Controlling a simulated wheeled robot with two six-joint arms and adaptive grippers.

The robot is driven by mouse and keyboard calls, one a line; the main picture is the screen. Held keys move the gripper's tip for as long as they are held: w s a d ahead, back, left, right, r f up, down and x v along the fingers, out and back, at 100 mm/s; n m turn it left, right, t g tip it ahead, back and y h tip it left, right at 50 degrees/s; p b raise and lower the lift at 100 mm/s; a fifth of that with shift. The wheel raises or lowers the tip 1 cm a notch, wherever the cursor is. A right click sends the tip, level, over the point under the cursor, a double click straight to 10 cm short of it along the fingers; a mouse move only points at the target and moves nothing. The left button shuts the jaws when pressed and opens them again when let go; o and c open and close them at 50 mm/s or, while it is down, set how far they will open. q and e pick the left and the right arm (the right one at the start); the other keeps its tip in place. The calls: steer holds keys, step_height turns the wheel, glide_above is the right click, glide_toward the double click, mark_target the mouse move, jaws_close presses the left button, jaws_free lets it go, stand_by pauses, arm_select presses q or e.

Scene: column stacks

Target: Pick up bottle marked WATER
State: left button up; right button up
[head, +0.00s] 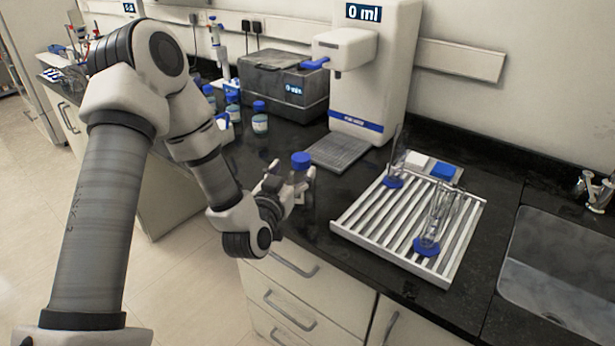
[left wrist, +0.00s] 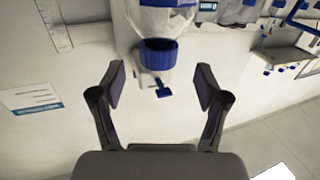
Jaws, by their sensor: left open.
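A clear bottle with a blue cap (head: 301,160) stands on the black counter at my left gripper (head: 291,187), which partly covers its body. No WATER label on it is readable. In the left wrist view my left gripper (left wrist: 158,92) is open, its two dark pads apart. A blue cap or collar on a clear body (left wrist: 158,54) shows beyond the fingertips, between them in the picture; I cannot tell contact. More blue-capped bottles (head: 259,118) stand farther back on the counter, their labels too small to read. My right gripper is out of view.
A white dispenser (head: 372,75) reading 0 ml stands behind, with a grey grille (head: 340,152) before it. A ribbed rack (head: 365,222) with glassware lies to the right, then a sink (head: 565,265). A dark grey box (head: 284,85) stands at the back.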

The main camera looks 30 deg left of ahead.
mark_target(298, 163)
arm_select(q)
steer(key=p+x, duration=0.1)
steer(key=x, duration=0.4)
steer(key=shift+w+p, duration=0.35)
steer(key=shift+p, duration=0.05)
steer(key=shift+s+r, duration=0.15)
steer(key=shift+s, duration=0.15)
steer(key=shift+s+d+r, duration=0.1)
steer(key=shift+s, duration=0.05)
steer(key=c, duration=0.5)
jaws_close()
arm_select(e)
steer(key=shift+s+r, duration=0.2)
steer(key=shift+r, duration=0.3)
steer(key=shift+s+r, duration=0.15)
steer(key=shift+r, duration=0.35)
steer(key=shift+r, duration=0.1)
